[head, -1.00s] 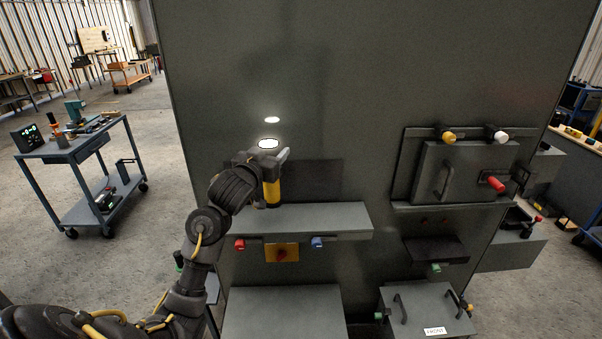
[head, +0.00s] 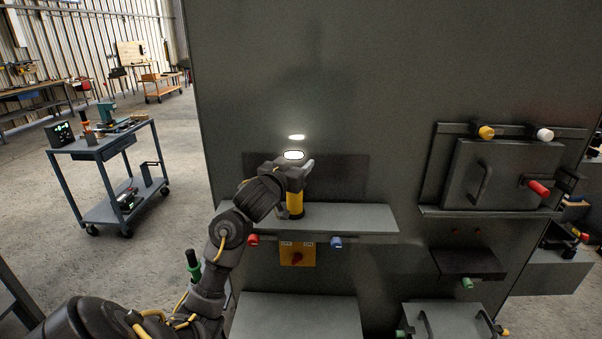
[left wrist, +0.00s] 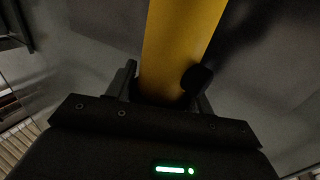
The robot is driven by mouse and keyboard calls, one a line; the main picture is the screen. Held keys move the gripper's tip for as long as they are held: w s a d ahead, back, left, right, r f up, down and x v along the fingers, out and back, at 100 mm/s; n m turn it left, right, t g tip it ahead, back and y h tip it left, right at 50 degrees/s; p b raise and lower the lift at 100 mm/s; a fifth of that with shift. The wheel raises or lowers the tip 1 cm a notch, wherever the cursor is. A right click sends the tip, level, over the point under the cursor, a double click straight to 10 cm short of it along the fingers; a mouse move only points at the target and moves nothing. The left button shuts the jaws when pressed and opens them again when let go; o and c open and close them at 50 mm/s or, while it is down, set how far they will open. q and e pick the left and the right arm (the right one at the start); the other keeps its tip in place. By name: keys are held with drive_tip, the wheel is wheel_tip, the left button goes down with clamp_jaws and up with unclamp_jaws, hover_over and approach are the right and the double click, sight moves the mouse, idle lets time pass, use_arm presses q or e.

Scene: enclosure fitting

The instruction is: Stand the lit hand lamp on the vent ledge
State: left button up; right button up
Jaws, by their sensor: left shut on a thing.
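The hand lamp (head: 295,204) has a yellow body and a lit white top, and stands upright at the grey vent ledge (head: 358,216). Its base appears to be on or just over the ledge top; I cannot tell if it touches. My left gripper (head: 297,178) is shut around the lamp's upper body, below the lit top. In the left wrist view the yellow lamp body (left wrist: 180,45) runs between the gripper's fingers (left wrist: 165,92). A bright spot shows on the panel just above the lamp. My right gripper is not in view.
Below the ledge are a red knob (head: 253,239), an orange switch plate (head: 297,254) and a blue knob (head: 336,243). A hatch (head: 507,172) with a red handle is at right. The ledge is clear right of the lamp. A tool cart (head: 103,148) stands at left.

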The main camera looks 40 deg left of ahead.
use_arm(q)
drive_tip(key=shift+s+a+r, duration=0.1)
drive_tip(key=shift+s+r, duration=0.05)
drive_tip(key=shift+s, duration=0.1)
drive_tip(key=o, duration=1.3)
drive_tip(key=shift+w+f, duration=0.1)
drive_tip(key=shift+f, duration=0.1)
drive_tip(key=shift+c, duration=0.2)
drive_tip(key=o, duration=0.3)
drive_tip(key=shift+w, duration=0.1)
drive_tip(key=shift+r, duration=0.15)
drive_tip(key=shift+s, duration=0.25)
drive_tip(key=p+v, duration=0.2)
drive_tip(key=v, duration=0.9)
drive_tip(key=shift+s+d, duration=0.25)
drive_tip(key=shift+s, duration=0.1)
